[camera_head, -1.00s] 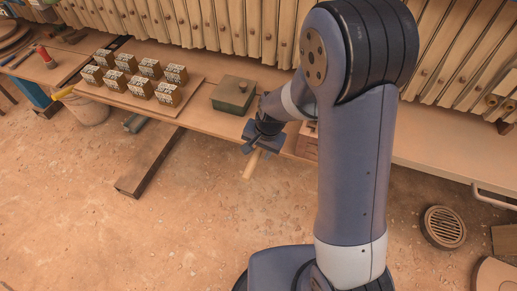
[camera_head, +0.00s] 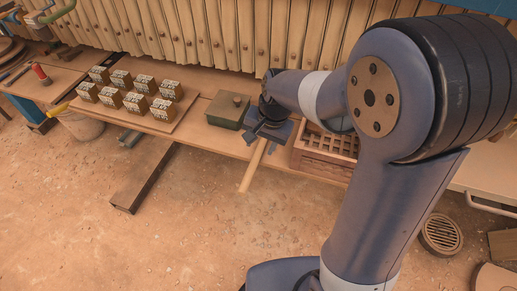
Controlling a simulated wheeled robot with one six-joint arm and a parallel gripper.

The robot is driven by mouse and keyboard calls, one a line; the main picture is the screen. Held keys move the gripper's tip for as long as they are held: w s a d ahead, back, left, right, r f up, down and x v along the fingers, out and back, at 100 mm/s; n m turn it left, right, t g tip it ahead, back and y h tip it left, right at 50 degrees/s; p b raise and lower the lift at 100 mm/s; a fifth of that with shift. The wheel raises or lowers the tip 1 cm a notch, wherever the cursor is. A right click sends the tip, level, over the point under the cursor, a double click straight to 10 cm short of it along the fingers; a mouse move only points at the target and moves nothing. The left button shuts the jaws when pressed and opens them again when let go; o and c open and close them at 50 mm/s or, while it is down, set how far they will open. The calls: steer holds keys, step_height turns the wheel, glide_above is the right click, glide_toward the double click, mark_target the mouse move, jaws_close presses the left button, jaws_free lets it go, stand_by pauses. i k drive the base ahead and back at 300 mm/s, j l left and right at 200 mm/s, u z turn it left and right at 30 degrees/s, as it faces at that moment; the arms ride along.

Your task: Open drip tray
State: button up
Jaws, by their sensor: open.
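A long pale tray-like panel (camera_head: 470,178) with a light bar handle (camera_head: 490,203) on its front edge shows at the right; it may be the drip tray, but I cannot tell for certain. My arm hides much of it. My gripper (camera_head: 268,132) is open over the front edge of the bench, just right of a green lidded box and well left of the handle. A pale wooden stick (camera_head: 252,172) juts out below the gripper past the bench edge; whether it touches the jaws is unclear.
The green box (camera_head: 228,109) and a board (camera_head: 148,118) of several small patterned blocks stand on the bench. A wooden compartment crate (camera_head: 325,150) lies right of my gripper. Upright filter plates line the back. The floor in front is mostly clear, with a round drain grate (camera_head: 441,235) at right.

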mark_target(489, 171)
steer(key=z, duration=2.1)
steer(key=i+j+z, duration=0.35)
steer(key=i+j, duration=0.1)
steer(key=i, duration=0.1)
